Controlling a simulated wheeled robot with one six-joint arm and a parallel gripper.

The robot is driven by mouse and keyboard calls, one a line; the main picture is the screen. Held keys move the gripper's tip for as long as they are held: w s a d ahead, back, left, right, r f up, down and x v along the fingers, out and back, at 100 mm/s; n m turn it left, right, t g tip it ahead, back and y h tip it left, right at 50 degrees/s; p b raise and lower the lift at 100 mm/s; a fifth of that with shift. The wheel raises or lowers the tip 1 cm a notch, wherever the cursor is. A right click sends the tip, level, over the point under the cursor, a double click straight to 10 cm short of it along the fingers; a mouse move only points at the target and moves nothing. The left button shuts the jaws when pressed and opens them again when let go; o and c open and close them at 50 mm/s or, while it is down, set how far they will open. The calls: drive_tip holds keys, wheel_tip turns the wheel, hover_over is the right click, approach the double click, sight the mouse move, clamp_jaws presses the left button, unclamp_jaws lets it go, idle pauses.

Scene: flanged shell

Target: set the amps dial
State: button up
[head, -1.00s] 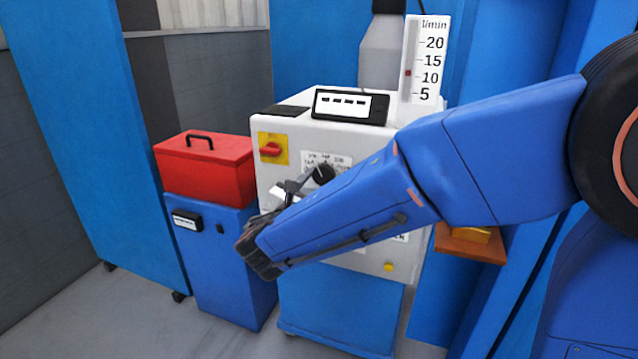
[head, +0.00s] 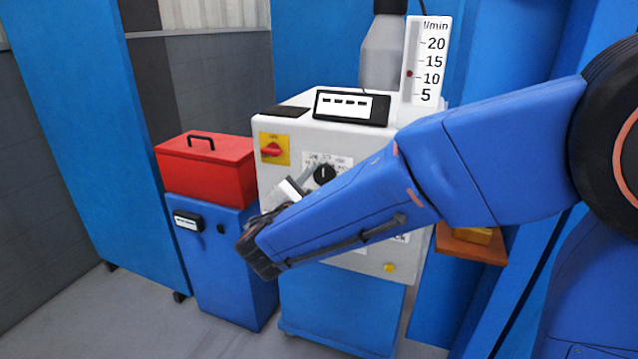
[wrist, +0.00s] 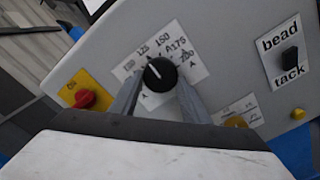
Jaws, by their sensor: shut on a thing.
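The amps dial is a round black knob with a white pointer line, on the white front panel of the machine. It shows in the head view (head: 323,174) and the wrist view (wrist: 160,74). In the wrist view the pointer slants up and left, toward the 125 and 150 side of the printed scale (wrist: 190,68). My gripper (wrist: 158,90) is shut on the dial, with one grey finger on each side of it. In the head view my gripper (head: 308,181) reaches the dial from the lower left, and my forearm hides the lower panel.
A red switch on a yellow plate (head: 273,149) sits left of the dial. A bead/tack switch (wrist: 289,58) and a yellow button (wrist: 297,113) share the panel. A display box (head: 350,106) and a l/min gauge (head: 424,60) are above. A red toolbox (head: 205,172) stands left.

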drive_tip(key=o, duration=1)
drive_tip(key=shift+o, duration=0.2)
drive_tip(key=v, duration=1.7)
drive_tip(key=shift+s, duration=0.2)
drive_tip(key=shift+a, duration=0.1)
